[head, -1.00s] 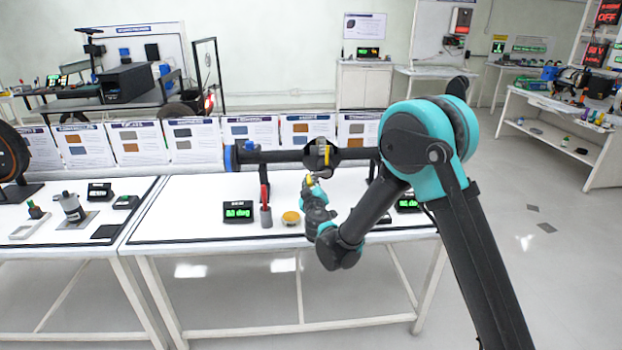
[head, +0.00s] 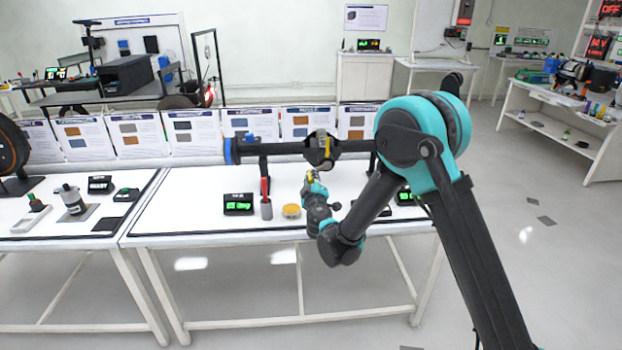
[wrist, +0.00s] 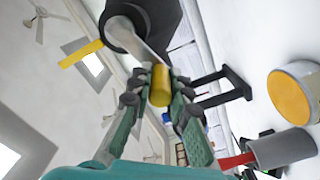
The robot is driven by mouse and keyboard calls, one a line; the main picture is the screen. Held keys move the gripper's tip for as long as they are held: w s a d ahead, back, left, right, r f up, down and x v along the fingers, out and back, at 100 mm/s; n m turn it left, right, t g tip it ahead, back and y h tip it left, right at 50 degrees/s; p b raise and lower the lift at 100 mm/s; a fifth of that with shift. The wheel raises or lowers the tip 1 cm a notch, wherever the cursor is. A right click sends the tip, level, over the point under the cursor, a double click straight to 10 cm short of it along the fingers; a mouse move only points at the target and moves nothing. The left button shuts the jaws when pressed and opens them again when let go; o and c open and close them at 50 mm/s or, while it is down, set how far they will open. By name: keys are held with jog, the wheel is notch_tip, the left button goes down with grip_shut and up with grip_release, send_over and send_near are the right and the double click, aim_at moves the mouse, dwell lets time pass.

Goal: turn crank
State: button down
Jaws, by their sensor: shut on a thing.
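The crank hangs on a dark horizontal shaft (head: 275,148) above the white bench; the shaft has a blue end at the left. Its round dark hub (head: 320,150) carries a yellow strip, which also shows in the wrist view (wrist: 82,53). A grey crank arm (wrist: 140,45) runs from the hub to a yellow handle (wrist: 160,84). My gripper (head: 312,178) is just below the hub in the head view. In the wrist view its teal fingers (wrist: 157,92) are on either side of the yellow handle, closed on it. The handle's lower end is partly hidden between the fingers.
On the bench (head: 180,215) below stand a green-lit display (head: 238,204), a red-handled grey tool (head: 266,202) and a round yellow-topped tin (head: 291,211). Information boards (head: 190,132) line the back edge. Open floor lies to the right.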

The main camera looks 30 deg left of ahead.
jog(key=c, duration=1.4)
grip_release()
jog(key=v, duration=1.2)
